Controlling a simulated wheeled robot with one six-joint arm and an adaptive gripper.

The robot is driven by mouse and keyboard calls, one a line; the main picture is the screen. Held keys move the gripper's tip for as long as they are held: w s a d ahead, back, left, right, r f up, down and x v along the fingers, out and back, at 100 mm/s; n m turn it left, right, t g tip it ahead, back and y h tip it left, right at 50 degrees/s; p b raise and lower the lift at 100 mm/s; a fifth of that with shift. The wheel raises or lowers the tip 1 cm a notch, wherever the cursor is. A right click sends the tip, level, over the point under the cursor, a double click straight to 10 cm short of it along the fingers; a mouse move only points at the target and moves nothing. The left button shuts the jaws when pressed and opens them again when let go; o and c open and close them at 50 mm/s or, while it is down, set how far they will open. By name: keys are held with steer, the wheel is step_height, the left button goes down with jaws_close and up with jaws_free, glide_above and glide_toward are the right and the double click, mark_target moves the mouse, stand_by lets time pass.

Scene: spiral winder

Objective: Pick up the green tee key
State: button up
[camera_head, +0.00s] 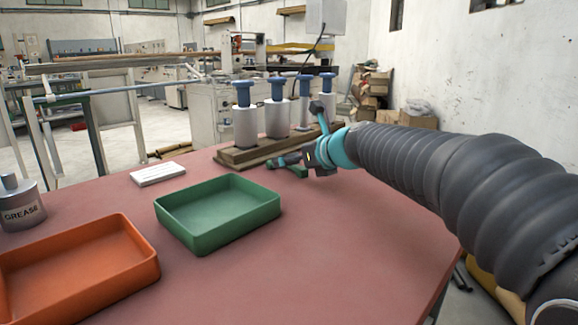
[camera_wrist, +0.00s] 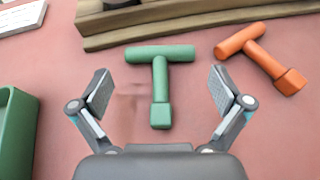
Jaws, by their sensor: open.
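The green tee key (camera_wrist: 160,80) lies on the red tabletop in the wrist view, its crossbar toward the wooden rack and its stem pointing back toward my gripper. My gripper (camera_wrist: 160,88) is open, with one finger on each side of the key's stem and a gap on both sides. In the head view, a small part of the green key (camera_head: 298,170) shows beside my gripper (camera_head: 294,162), which covers much of it. An orange tee key (camera_wrist: 262,57) lies to the right of the green one in the wrist view.
A wooden rack (camera_head: 238,156) holding several white cylinders with blue tops stands just behind the keys. A green tray (camera_head: 203,240), an orange tray (camera_head: 100,294), a white block (camera_head: 158,174) and a grease can (camera_head: 20,208) stand to the left. The front right tabletop is clear.

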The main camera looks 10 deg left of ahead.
steer(key=x, duration=0.4)
steer(key=shift+w+a+f, duration=0.15)
steer(key=shift+a, duration=0.05)
steer(key=c, duration=0.9)
